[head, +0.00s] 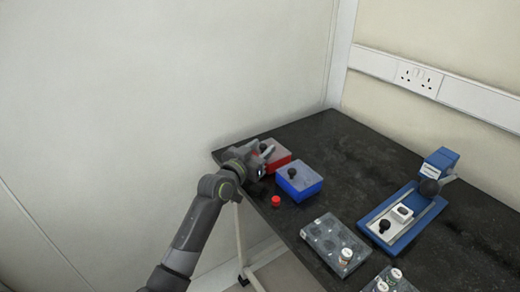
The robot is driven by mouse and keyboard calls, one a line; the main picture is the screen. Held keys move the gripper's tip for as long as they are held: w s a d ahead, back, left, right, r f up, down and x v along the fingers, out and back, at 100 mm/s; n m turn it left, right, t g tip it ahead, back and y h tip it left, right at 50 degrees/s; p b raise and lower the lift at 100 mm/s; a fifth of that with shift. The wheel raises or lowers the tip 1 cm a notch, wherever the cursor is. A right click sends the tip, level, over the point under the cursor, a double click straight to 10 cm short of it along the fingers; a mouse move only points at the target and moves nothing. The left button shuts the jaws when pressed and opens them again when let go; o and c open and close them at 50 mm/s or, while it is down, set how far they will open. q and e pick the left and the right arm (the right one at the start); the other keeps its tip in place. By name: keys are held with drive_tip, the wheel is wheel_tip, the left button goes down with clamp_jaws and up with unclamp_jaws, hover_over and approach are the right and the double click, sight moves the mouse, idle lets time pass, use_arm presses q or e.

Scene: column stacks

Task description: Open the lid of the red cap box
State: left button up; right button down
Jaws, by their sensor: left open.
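The red cap box (282,158) stands at the far left corner of the dark table. My right gripper is not in view.
A blue box (301,187) with a black knob stands right beside the red one. A small red cap (276,200) lies in front. The dark table (345,150) is bare at the back.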

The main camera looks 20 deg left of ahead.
use_arm(q)
clamp_jaws()
